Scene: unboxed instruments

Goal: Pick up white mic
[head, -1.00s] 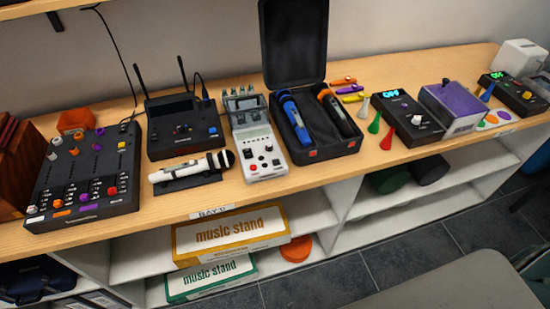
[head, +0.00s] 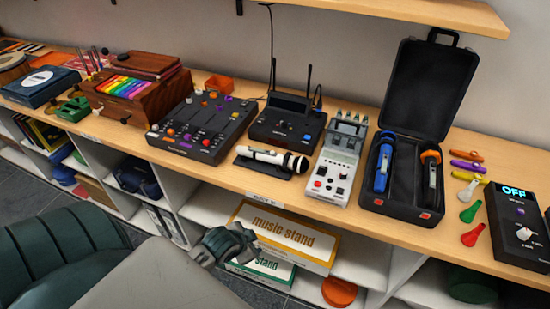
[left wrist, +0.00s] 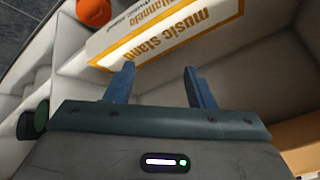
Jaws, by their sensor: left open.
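The white mic (head: 264,156) lies on its side on a small black rest (head: 258,168) near the front edge of the wooden counter, its dark mesh head to the right. My left gripper (head: 228,241) is in front of the shelf unit, below counter height and apart from the mic. In the left wrist view the left gripper (left wrist: 160,80) has its two blue fingers spread, with nothing between them. The mic does not show in that view. My right gripper is in neither view.
A black receiver with antennas (head: 288,122) stands behind the mic. A mixer (head: 203,127) is to its left and a white-grey device (head: 334,170) to its right. An open black case (head: 402,190) holds blue and orange mics. Music stand boxes (head: 285,238) sit on the shelf below.

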